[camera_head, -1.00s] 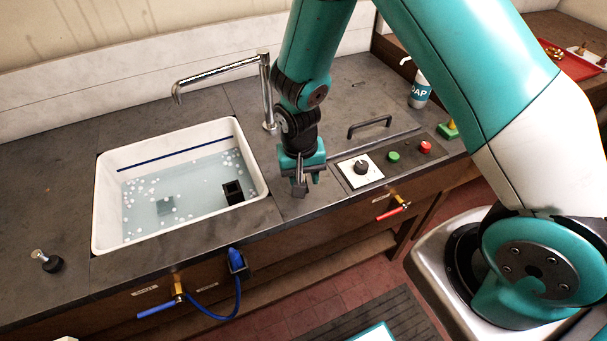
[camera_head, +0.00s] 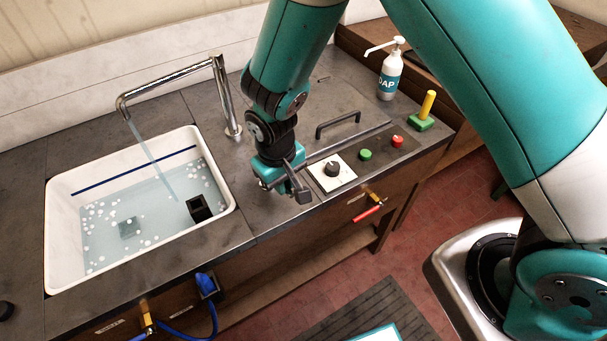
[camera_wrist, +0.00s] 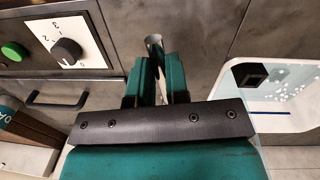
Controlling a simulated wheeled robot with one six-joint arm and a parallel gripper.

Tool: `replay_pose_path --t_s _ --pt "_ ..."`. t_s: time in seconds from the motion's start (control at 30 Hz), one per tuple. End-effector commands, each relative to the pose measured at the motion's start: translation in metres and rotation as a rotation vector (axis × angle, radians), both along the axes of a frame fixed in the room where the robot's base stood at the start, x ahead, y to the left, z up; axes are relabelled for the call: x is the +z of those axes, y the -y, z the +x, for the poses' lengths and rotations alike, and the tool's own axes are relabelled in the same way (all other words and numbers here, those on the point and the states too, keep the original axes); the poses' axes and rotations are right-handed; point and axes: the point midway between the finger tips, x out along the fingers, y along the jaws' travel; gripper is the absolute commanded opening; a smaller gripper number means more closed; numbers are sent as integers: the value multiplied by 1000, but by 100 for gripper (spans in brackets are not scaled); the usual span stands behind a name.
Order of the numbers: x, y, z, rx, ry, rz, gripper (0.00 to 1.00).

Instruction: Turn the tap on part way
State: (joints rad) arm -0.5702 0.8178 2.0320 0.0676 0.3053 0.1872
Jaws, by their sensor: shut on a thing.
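The tap (camera_head: 227,98) is a tall chrome pipe with a long spout behind the basin. A thin stream of water (camera_head: 150,158) falls from the spout into the white basin (camera_head: 62,262). My gripper (camera_head: 297,188) is low over the counter, right of the basin and in front of the tap. In the wrist view its fingers (camera_wrist: 160,72) are closed around a narrow metal piece (camera_wrist: 154,42), which looks like the tap's lever. Most of that piece is hidden by the fingers, and its link to the tap does not show.
A white dial plate with a black knob (camera_head: 332,169), a green button (camera_head: 365,154) and a red button (camera_head: 397,141) lie just right of my gripper. A black handle (camera_head: 338,123) stands behind them. A soap bottle (camera_head: 389,76) is farther back. A red-handled valve (camera_head: 367,212) juts from the front.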

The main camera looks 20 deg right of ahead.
Motion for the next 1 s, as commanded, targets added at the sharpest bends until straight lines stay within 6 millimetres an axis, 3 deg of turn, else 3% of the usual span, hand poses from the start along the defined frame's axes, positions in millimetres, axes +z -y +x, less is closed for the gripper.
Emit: replay_pose_path --t_s 0.37,0.4,0.5,0.83,1.0 --pt "1 -7 0 35 2 -1 0" --pt "1 -7 0 35 3 -1 22" --pt "1 -7 0 34 2 0 41" --pt "3 -6 0 33 2 1 41" --pt "26 -8 0 34 6 2 41"
